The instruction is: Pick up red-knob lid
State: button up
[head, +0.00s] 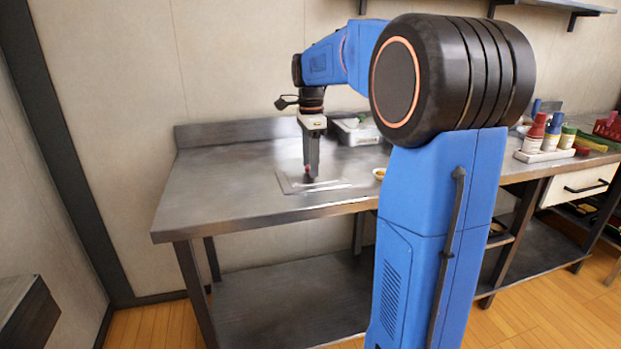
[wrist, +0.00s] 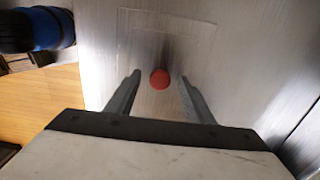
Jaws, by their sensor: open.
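The lid (head: 325,186) is a flat, clear sheet lying on the metal counter, and its outline also shows in the wrist view (wrist: 187,27). Its red knob (wrist: 159,78) sits between my two fingers in the wrist view. A small bit of the knob (head: 308,169) shows beside my fingers in the head view. My gripper (head: 310,176) points down over the lid, and in the wrist view (wrist: 158,84) its fingers are apart, one on each side of the knob. A gap shows on both sides of the knob.
The metal counter (head: 220,195) is clear to the left of the lid. A small yellowish bowl (head: 379,173) is right of the lid. A metal tray (head: 357,133) stands behind. Several bottles (head: 535,133) stand on a white tray at the far right.

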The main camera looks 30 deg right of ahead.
grip_shut()
